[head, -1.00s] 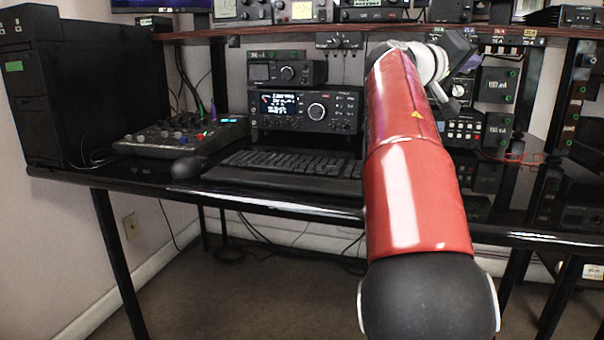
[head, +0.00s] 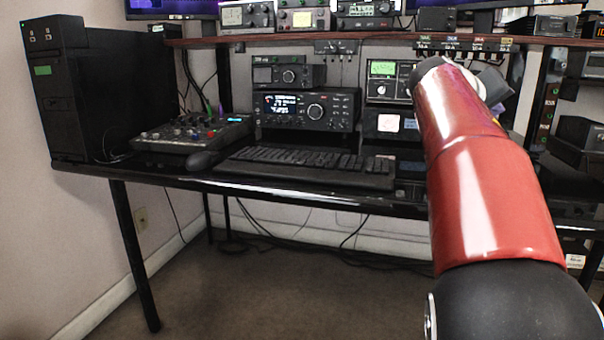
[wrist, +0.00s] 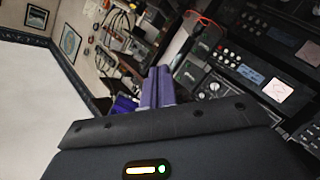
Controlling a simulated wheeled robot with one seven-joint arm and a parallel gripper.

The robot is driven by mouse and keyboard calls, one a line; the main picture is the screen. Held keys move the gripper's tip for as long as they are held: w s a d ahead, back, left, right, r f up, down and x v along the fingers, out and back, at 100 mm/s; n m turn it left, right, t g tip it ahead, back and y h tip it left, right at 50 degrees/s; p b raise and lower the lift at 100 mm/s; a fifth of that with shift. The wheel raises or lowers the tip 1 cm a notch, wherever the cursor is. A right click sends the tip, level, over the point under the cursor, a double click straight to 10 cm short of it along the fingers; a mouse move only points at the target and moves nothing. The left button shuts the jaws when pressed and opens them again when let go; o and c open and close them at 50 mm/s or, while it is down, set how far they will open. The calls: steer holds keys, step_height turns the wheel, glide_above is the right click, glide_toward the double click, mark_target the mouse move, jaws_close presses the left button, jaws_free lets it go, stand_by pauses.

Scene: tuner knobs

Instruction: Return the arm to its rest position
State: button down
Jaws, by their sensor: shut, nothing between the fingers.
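My red arm (head: 485,190) reaches forward over the right part of the desk in the head view. Its far end, with a white joint and my gripper (head: 491,84), is at the shelf's right side, and the fingers are mostly hidden there. In the wrist view my gripper (wrist: 157,75) shows as purple fingers close together, shut and empty. The tilted wrist view shows radio panels with knobs to the right of the fingers. The radio (head: 306,109) with a lit display and a large knob stands at the back of the desk, left of my arm.
A black desk (head: 280,187) carries a keyboard (head: 305,160), a mixer panel (head: 195,133) and a computer tower (head: 100,95). A shelf (head: 330,37) with more devices runs above. More equipment stands behind and right of my arm. Open floor lies in front of the desk.

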steer(key=s+f+y+p, duration=0.1)
steer(key=s+f+y, duration=0.1)
steer(key=f, duration=0.1)
steer(key=s+f+y+p, duration=0.1)
steer(key=s+f, duration=0.1)
steer(key=f, duration=0.1)
steer(key=s+a+f+y+p, duration=0.1)
steer(key=s+f+y, duration=0.1)
steer(key=s+f, duration=0.1)
steer(key=shift+f+n+g+y, duration=0.15)
steer(key=shift+n+g+y, duration=0.15)
steer(key=shift+g, duration=0.1)
steer(key=s+a+f+n+g+y+p, duration=0.1)
steer(key=s+a+f+y+p, duration=0.1)
steer(key=s+a+f, duration=0.6)
steer(key=s+a+f+n+y+p, duration=0.1)
steer(key=s+a+f+y+p, duration=0.2)
steer(key=s+a+f+y, duration=0.2)
steer(key=s+a+f, duration=0.3)
steer(key=s+a, duration=0.4)
steer(key=s, duration=0.3)
steer(key=shift+s+a+f+g, duration=0.15)
steer(key=shift+s+f+g, duration=0.1)
steer(key=shift+f+g, duration=0.15)
